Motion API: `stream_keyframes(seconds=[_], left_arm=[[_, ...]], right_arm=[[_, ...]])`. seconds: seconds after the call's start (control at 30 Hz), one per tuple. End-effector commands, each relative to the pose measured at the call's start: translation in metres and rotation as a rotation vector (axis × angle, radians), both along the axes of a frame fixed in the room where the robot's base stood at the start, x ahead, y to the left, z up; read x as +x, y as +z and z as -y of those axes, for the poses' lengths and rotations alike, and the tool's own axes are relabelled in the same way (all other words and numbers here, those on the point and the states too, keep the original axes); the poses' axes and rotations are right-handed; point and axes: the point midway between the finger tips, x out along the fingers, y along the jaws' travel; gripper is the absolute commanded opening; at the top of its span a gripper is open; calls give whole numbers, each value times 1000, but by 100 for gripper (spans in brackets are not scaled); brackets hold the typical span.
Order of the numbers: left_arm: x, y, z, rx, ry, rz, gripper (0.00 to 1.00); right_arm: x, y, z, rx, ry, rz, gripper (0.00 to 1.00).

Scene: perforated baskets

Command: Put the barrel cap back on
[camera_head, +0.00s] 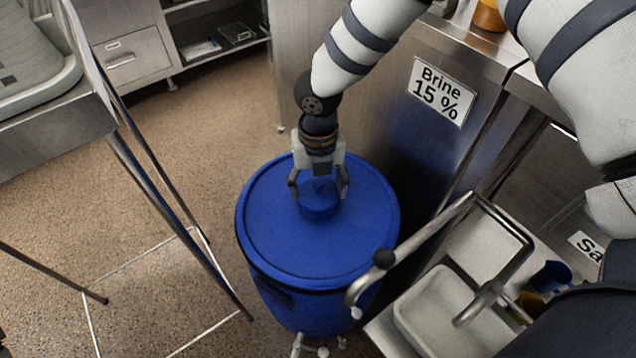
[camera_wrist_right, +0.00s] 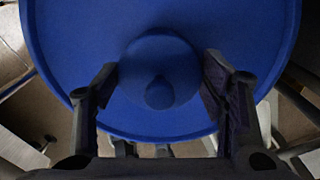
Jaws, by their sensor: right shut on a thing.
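The blue barrel (camera_head: 275,235) stands upright on the floor, its flat round lid facing up. The small round blue cap (camera_head: 318,208), with a knob on top, is at the lid's upper middle. My right gripper (camera_head: 319,190) points down and is shut on the cap, one finger on each side. In the right wrist view the cap (camera_wrist_right: 160,60) lies between the two fingers of the right gripper (camera_wrist_right: 162,75), over the barrel top (camera_wrist_right: 75,40). Whether the cap sits in its opening or just above it cannot be told; its underside is hidden. My left gripper is not in view.
A steel cabinet labelled Brine 15 % (camera_head: 442,90) stands close to the barrel's right. A sink (camera_head: 440,310) with a bent tap is at lower right. A steel-legged stand (camera_head: 60,125) is at left. Open floor (camera_head: 215,120) lies between stand and barrel.

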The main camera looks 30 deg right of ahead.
Motion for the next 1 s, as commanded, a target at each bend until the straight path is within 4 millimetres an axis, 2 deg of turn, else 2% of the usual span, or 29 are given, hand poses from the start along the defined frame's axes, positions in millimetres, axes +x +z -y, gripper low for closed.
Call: stream_keyframes(seconds=[0.23, 0.27, 0.33, 0.37, 0.6, 0.67, 1.0], left_arm=[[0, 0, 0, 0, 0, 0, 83], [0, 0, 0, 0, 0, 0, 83], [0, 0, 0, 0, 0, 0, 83], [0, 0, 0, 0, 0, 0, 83], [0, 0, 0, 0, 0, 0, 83], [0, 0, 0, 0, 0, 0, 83], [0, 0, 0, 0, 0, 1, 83]], right_arm=[[0, 0, 0, 0, 0, 0, 38], [0, 0, 0, 0, 0, 0, 70], [0, 0, 0, 0, 0, 0, 85], [0, 0, 0, 0, 0, 0, 88], [0, 0, 0, 0, 0, 0, 88], [0, 0, 0, 0, 0, 0, 100], [0, 1, 0, 0, 1, 0, 100]])
